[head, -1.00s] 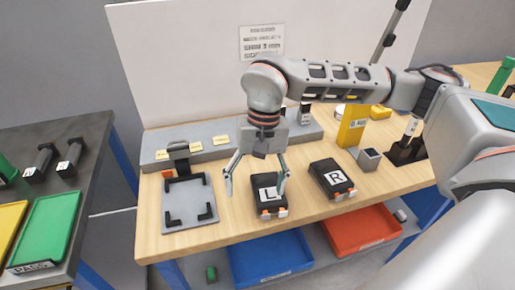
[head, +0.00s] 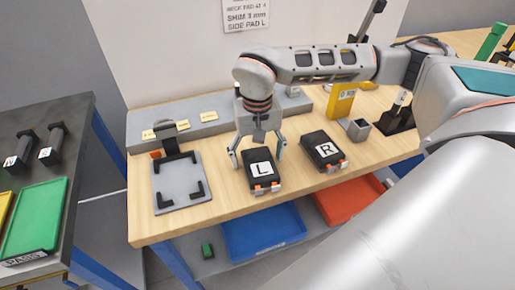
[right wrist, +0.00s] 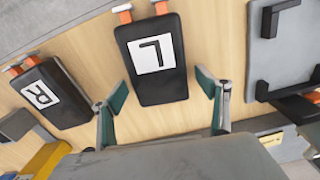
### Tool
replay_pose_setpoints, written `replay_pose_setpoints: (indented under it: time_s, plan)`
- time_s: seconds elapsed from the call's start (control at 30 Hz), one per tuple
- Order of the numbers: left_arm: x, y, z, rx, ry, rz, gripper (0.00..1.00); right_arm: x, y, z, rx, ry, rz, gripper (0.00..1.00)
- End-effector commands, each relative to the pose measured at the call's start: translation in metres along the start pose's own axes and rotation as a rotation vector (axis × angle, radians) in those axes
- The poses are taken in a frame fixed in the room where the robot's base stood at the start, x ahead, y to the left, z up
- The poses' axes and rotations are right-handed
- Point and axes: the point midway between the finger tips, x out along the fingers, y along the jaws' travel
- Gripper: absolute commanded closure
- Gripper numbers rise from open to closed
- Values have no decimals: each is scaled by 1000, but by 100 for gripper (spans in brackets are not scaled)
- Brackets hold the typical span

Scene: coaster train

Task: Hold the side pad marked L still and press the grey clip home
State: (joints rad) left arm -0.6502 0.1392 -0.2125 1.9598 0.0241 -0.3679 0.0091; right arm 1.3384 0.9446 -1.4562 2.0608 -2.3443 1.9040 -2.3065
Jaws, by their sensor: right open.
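The side pad marked L (head: 262,182) is a black block with a white label, flat on the wooden bench. It also shows in the right wrist view (right wrist: 150,90). Small orange and grey clip pieces (head: 266,189) sit at its front edge; at the top of the wrist view (right wrist: 124,12) they are partly cut off, and I cannot tell how far the grey one is seated. My right gripper (head: 258,156) is open at the pad's rear end, one finger on each side, with gaps in the wrist view (right wrist: 162,82). My left gripper is out of view.
A second pad marked R (head: 323,152) lies just right. A grey plate with black corner brackets (head: 179,187) is at left. Bare bench separates plate and pad L.

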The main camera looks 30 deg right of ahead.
Motion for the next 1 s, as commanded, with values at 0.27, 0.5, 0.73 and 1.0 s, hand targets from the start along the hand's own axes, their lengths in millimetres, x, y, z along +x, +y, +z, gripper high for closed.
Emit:
replay_pose_setpoints:
  time_s: [0.27,0.5,0.73,1.0]
  plan:
    - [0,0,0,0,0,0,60,1,0,0,0,1,0,25]
    - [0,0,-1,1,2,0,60,1,0,0,0,0,0,76]
    - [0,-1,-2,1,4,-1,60,1,0,0,1,0,0,76]
    - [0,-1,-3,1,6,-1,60,2,0,0,1,0,0,76]
